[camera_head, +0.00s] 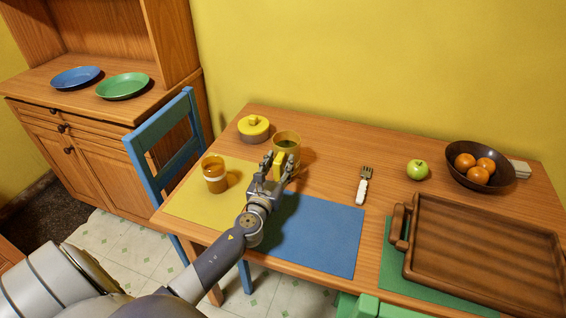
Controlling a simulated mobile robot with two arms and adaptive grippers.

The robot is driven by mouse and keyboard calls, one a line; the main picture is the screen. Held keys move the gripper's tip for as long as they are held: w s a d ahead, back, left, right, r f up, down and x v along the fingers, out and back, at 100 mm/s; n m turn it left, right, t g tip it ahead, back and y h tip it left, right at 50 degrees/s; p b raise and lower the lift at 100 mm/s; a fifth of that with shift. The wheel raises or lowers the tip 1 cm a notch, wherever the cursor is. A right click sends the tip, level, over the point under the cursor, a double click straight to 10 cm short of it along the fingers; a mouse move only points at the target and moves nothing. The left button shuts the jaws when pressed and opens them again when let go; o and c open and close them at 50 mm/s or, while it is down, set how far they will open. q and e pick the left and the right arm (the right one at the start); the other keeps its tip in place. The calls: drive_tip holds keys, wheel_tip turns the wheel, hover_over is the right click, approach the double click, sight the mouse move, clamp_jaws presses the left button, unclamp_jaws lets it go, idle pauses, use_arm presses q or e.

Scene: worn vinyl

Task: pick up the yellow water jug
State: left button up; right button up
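The yellow water jug (287,138) stands upright on the table, just left of its middle, near the back. Its body is partly hidden behind my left gripper. My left gripper (277,164) is at the jug's near side, with a yellow part that looks like the jug's handle between its fingers. Whether the fingers press on it or only stand around it cannot be told. My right gripper is not in view.
An amber jar (214,173) stands left of my gripper on the yellow mat (200,205). A yellow-lidded pot (253,128) is behind it. A fork (364,185), apple (417,169), fruit bowl (503,182) and wooden tray (485,255) lie to the right.

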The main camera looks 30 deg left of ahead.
use_arm(q)
clamp_jaws()
drive_tip(key=shift+r, duration=0.15)
